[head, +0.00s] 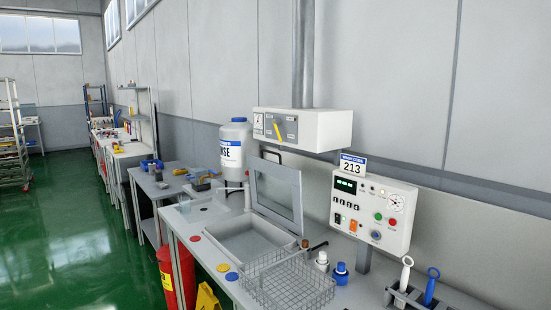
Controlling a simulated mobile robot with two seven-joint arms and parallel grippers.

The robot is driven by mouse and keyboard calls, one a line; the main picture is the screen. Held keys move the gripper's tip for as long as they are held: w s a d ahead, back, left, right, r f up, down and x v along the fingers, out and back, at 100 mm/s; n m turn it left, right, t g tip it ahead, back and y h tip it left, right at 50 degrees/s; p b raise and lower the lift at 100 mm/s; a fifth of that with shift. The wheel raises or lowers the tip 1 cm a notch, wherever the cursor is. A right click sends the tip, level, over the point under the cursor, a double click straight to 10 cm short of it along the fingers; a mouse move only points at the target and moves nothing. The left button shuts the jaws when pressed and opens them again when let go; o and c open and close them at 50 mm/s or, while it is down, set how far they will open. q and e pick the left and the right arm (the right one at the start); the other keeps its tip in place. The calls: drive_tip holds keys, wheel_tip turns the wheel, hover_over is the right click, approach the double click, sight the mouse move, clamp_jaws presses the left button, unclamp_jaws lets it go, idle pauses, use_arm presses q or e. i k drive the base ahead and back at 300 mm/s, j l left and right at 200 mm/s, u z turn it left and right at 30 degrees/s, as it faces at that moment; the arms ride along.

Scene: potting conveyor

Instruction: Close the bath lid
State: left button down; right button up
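Neither of my grippers is in the head view.
A wire basket (290,284) sits at the bath's front right, near small bottles (340,273). A control panel (372,210) stands to the right, and a white jug (235,150) behind left.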

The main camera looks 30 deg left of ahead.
sight(293, 177)
drive_tip(key=j+z, duration=0.3)
drive_tip(key=j, duration=1.1)
drive_tip(key=j+z, duration=0.3)
drive_tip(key=j, duration=1.15)
drive_tip(key=k, duration=0.1)
